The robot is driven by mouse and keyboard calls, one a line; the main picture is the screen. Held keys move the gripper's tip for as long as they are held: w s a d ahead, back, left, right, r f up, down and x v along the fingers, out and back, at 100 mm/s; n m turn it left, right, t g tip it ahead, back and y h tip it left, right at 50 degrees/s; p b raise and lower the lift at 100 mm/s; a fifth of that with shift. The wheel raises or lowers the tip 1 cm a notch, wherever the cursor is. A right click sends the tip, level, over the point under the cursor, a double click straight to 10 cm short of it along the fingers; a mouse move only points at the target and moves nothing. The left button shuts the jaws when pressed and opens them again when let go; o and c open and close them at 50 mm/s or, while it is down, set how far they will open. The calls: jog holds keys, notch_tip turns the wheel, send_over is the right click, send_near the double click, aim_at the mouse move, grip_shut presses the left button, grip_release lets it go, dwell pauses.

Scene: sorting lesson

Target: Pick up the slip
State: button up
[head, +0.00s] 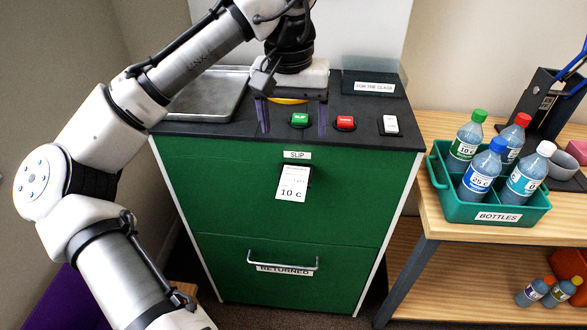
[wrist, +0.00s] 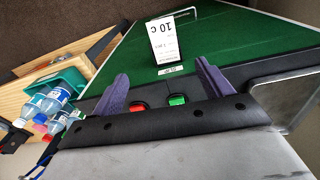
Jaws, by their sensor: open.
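The slip (head: 292,183) is a white paper marked "10 c". It sticks out of a dark slot under the "SLIP" label on the front of the green machine (head: 215,190). In the wrist view the slip (wrist: 164,40) shows beyond my fingertips, roughly between them. My gripper (head: 292,118) is open, with two purple fingers pointing down over the machine's black top, near the green and red buttons.
A green button (head: 299,120), a red button (head: 345,122) and a white switch (head: 390,124) are on the top. A metal tray (head: 205,95) lies at left. A teal bottle crate (head: 535,212) stands on the wooden table at right. A drawer handle (head: 283,263) sticks out below the slip.

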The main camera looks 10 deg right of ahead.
send_over(291, 192)
jog(key=shift+g+y, duration=0.3)
notch_tip(291, 192, down, 8)
jog(key=shift+w+a+r, duration=0.1)
jog(key=shift+r, duration=0.1)
jog(key=shift+f+p, duration=0.35)
jog(key=shift+f, duration=2.9)
jog(key=shift+f, duration=0.25)
jog(key=c, duration=0.8)
